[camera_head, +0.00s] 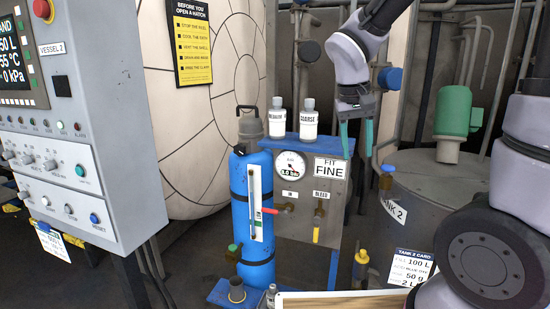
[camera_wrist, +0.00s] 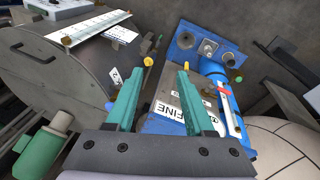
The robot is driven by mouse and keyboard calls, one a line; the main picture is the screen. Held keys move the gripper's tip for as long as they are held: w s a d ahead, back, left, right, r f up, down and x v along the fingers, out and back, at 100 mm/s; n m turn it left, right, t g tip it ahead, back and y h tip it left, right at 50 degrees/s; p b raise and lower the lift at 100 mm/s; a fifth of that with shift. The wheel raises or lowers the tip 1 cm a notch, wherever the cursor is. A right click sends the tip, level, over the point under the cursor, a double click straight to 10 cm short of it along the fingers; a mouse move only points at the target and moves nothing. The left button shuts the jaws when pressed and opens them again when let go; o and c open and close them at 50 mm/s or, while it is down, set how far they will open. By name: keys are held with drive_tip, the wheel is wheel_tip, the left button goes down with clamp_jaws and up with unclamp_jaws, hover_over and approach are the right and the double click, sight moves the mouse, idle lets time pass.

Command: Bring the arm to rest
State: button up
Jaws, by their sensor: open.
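My gripper (camera_head: 357,139) hangs at the end of my arm in the head view, in front of the right edge of the grey gauge panel and left of tank 2. Its two teal fingers point down and stand apart with nothing between them. In the wrist view the open gripper (camera_wrist: 160,85) shows the panel with its "FIT FINE" label (camera_wrist: 171,111) beyond and between the fingers. I cannot tell how far the fingertips are from the panel.
A blue cylinder (camera_head: 261,215) stands left of the gauge panel (camera_head: 300,246). Two bottles (camera_head: 309,120) stand on the panel's top. A control cabinet (camera_head: 85,110) fills the left.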

drive_tip(key=s+d+r+m+t+y, duration=0.1)
drive_tip(key=s+d+r+t+y, duration=0.1)
drive_tip(key=r, duration=0.4)
drive_tip(key=s+d+r+m+t+y, duration=0.2)
drive_tip(key=s+d+r+t, duration=0.1)
drive_tip(key=s+r, duration=0.3)
drive_tip(key=shift+s+t, duration=0.4)
drive_tip(key=shift+s, duration=0.1)
